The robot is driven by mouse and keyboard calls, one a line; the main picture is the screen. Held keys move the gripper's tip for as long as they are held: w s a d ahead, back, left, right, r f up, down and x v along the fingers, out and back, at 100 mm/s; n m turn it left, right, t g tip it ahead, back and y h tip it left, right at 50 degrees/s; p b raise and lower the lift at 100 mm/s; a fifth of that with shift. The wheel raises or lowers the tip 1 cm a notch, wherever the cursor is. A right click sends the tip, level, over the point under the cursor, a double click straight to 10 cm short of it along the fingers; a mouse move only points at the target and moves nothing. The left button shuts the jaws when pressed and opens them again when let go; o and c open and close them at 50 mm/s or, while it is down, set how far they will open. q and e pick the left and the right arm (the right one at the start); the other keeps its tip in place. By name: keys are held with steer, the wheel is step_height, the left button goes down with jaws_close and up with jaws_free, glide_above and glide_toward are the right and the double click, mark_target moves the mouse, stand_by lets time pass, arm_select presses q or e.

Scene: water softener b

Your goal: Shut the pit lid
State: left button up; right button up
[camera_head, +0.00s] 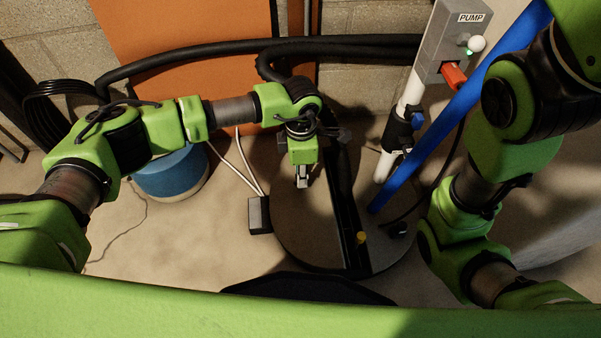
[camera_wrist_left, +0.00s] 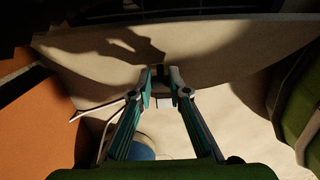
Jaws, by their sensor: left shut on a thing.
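The pit lid (camera_head: 298,232) is a round grey-brown disc on the floor in the middle of the head view. A dark straight strip (camera_head: 350,225) runs across it, right of its middle. My left gripper (camera_head: 302,184) is over the left part of the lid. In the left wrist view my left gripper (camera_wrist_left: 164,84) has its fingertips closed around a small dark piece (camera_wrist_left: 160,72) at the lid's curved edge (camera_wrist_left: 100,60). I cannot tell how far the lid is tilted. My right arm shows at the right, but its gripper is out of view.
A grey pump box (camera_head: 455,35) with a white pipe (camera_head: 407,95) and a blue pipe (camera_head: 450,120) stand to the right. A blue round container (camera_head: 172,174) is at the left. Black hoses (camera_head: 215,48) run along the wall. A small dark box (camera_head: 259,215) sits by the lid's left edge.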

mark_target(317, 181)
arm_select(q)
steer(key=shift+w+d+f+b, duration=0.15)
steer(key=shift+d+f+b, duration=0.5)
steer(key=shift+f+b, duration=0.05)
steer(key=shift+w+d+f+b, duration=0.1)
steer(key=shift+d+f+b, duration=0.55)
steer(key=shift+f+b, duration=0.05)
steer(key=shift+d+f, duration=0.1)
steer(key=shift+d, duration=0.05)
steer(key=f+b, duration=0.1)
steer(key=d+f+b, duration=0.1)
steer(key=shift+w+d+f+b, duration=0.15)
steer(key=shift+d+f+b, duration=0.05)
steer(key=shift+f+b, duration=0.1)
steer(key=o, duration=1)
steer(key=shift+r, duration=0.15)
steer(key=shift+c, duration=0.2)
